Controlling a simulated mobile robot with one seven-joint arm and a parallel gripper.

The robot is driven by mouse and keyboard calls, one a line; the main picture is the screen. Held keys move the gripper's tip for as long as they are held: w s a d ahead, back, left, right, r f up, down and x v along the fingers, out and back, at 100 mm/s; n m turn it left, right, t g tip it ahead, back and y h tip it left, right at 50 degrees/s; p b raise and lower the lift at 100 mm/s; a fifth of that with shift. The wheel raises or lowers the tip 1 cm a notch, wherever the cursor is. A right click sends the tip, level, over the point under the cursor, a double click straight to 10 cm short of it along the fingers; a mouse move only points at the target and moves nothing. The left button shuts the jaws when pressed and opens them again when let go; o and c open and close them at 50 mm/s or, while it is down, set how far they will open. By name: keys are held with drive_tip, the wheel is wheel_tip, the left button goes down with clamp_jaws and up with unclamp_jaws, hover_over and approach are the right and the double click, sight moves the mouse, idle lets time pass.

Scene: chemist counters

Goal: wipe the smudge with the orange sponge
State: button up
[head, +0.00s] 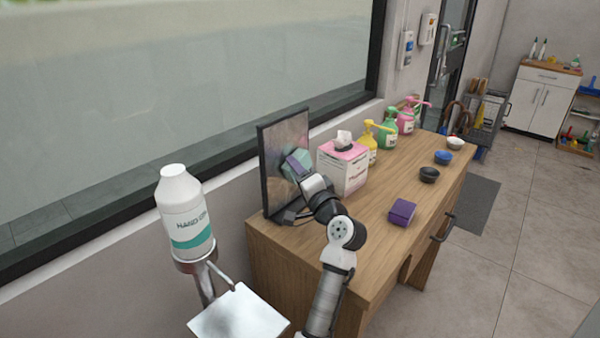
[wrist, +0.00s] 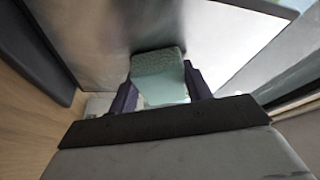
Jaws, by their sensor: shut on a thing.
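My gripper (head: 298,166) is shut on a pale teal sponge (wrist: 158,68), not an orange one. The purple fingers sit on either side of it in the wrist view. The sponge is in front of the upright dark-framed panel (head: 273,185) at the near end of the wooden counter. Its far edge is at or very close to the panel's face; I cannot tell whether it touches. The panel's face looks brownish and mottled in the head view; I cannot make out a distinct smudge. My gripper hides part of the face. I see no orange sponge.
On the counter (head: 385,238) stand a tissue box (head: 341,172) just right of my gripper, several pump bottles, a purple block (head: 402,212) and three small bowls. A hand-wash bottle (head: 186,213) stands at left. The counter's front middle is mostly clear.

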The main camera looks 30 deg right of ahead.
drive_tip(key=s+d, duration=0.2)
drive_tip(key=s, duration=0.3)
drive_tip(key=shift+s, duration=0.35)
drive_tip(key=s, duration=0.1)
drive_tip(key=s+d, duration=0.1)
drive_tip(key=shift+s, duration=0.4)
drive_tip(key=shift+s, duration=0.1)
idle(0.8)
